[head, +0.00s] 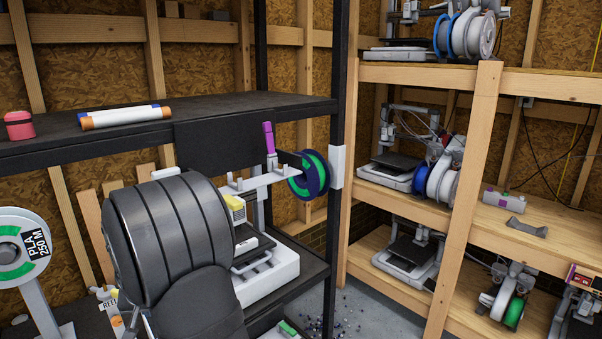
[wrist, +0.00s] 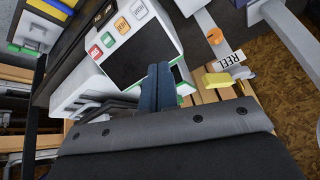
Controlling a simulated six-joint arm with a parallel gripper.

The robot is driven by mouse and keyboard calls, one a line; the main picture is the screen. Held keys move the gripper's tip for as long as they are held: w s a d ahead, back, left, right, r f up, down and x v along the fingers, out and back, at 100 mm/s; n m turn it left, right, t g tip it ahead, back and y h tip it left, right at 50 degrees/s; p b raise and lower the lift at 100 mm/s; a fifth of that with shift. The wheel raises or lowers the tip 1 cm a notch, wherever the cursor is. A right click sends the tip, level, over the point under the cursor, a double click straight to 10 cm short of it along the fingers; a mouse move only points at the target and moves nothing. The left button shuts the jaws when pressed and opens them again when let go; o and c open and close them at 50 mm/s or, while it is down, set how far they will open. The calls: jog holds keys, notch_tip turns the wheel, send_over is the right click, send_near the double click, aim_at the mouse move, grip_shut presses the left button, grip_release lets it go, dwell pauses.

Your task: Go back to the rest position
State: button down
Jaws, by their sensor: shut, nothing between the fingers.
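My gripper (wrist: 162,86) shows in the wrist view as two blue-grey fingers side by side, closed together with nothing between them. The fingers lie in front of a white printer's dark screen (wrist: 130,65); I cannot tell whether they touch it. In the head view my own dark, ribbed arm fills the lower left middle, and my gripper is hidden there. A white printer (head: 272,281) stands on the lower black shelf, just right of my arm and partly hidden by it.
A black shelf (head: 240,103) above holds a pink jar (head: 19,125) and rolls (head: 126,117). A blue-green spool (head: 309,174) hangs at the rack's right post. Wooden shelves (head: 540,86) with printers are at right. Debris lies on the floor (head: 362,308).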

jog(key=w+d+r+m+t, duration=0.1)
jog(key=w+d+r, duration=0.1)
jog(key=d, duration=0.5)
jog(key=w+d+r+m+t, duration=0.1)
jog(key=w+d+r, duration=0.2)
jog(key=d, duration=0.3)
jog(key=w+d+r+m+t, duration=0.1)
jog(key=w+d+r, duration=0.1)
jog(key=w+d, duration=0.2)
jog(key=shift+d+r+h, duration=0.4)
jog(key=shift+d, duration=1.4)
jog(key=c, duration=2.2)
grip_release()
jog(key=shift+w, duration=0.1)
